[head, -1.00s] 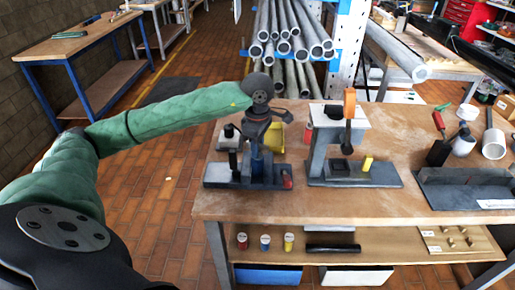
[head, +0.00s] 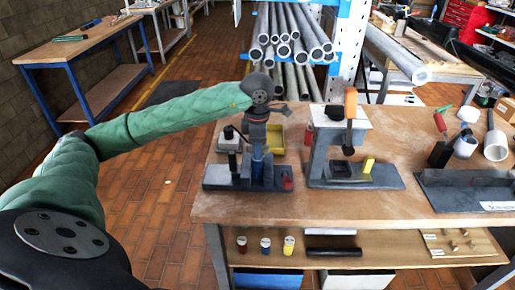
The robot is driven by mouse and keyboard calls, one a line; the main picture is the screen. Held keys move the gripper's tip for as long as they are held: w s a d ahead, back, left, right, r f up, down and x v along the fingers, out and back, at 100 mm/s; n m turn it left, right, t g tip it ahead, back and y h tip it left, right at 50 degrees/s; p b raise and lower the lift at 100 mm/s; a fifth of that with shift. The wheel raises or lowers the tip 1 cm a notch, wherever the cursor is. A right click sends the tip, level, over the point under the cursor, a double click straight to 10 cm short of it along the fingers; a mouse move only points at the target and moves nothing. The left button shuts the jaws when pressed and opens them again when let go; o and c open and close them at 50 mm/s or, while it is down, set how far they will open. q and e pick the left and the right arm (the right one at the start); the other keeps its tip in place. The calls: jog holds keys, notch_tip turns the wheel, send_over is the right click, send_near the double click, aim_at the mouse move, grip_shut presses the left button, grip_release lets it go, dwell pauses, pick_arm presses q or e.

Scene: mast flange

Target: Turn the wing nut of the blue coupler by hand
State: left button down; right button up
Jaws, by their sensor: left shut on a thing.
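My left arm, in a green sleeve, reaches in from the left. My right gripper is not in view.
A grey stand with an orange-topped part (head: 350,103) is close on the right on the wooden workbench (head: 300,207). A yellow bin (head: 275,136) is behind the coupler. A dark metal tray (head: 465,190) is farther right.

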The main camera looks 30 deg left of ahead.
pick_arm(q)
jog(key=c, duration=1.4)
grip_release()
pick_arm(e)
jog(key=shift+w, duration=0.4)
